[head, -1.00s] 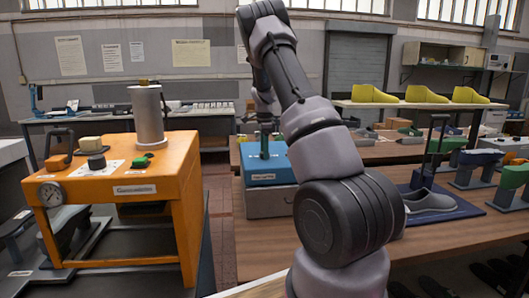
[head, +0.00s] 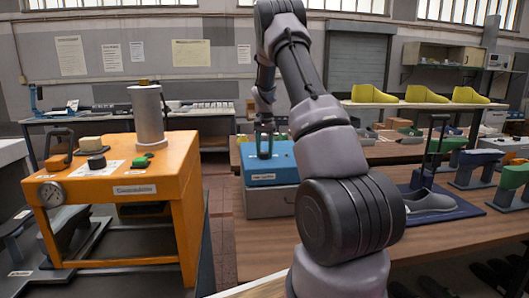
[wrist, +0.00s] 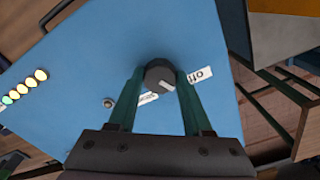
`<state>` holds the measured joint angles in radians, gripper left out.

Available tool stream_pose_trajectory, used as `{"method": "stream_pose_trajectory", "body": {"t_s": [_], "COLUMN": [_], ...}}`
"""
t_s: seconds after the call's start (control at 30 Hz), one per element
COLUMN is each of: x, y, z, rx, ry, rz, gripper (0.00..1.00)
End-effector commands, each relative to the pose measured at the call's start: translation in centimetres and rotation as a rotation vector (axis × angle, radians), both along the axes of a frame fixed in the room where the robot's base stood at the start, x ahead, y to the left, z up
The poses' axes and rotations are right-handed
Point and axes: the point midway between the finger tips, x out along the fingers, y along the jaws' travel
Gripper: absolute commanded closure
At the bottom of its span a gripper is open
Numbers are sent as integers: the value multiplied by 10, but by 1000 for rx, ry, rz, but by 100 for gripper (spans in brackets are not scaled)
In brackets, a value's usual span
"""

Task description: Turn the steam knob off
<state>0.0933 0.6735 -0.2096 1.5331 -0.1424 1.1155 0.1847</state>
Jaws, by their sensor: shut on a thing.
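The steam knob (wrist: 160,74) is a dark round knob with a white pointer mark, on the blue top of a box (wrist: 90,50). Its pointer slants to the lower right in the wrist view. A white "off" label (wrist: 201,75) lies right of the knob, and another white label (wrist: 148,98) lies below it, partly hidden. My gripper (wrist: 163,76) is shut on the knob, one green finger on each side. In the head view my gripper (head: 265,150) reaches down onto the blue box (head: 286,160); the knob cannot be made out there.
Several lit lamps (wrist: 25,86) and a small round fitting (wrist: 108,103) are on the blue top. An orange machine with a gauge (head: 52,194) stands at the left. A grey shoe last (head: 428,200) rests on a dark blue mat at the right.

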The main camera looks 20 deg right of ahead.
Motion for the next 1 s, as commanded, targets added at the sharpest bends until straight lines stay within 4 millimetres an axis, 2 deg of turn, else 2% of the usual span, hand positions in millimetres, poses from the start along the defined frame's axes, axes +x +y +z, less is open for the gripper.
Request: {"method": "stream_pose_trajectory", "body": {"t_s": [0.43, 1.0], "x": [1, 1], "y": [0, 0], "z": [1, 1], "rx": [-1, -2], "ry": [-4, -3], "rz": [227, 262], "gripper": [100, 100]}}
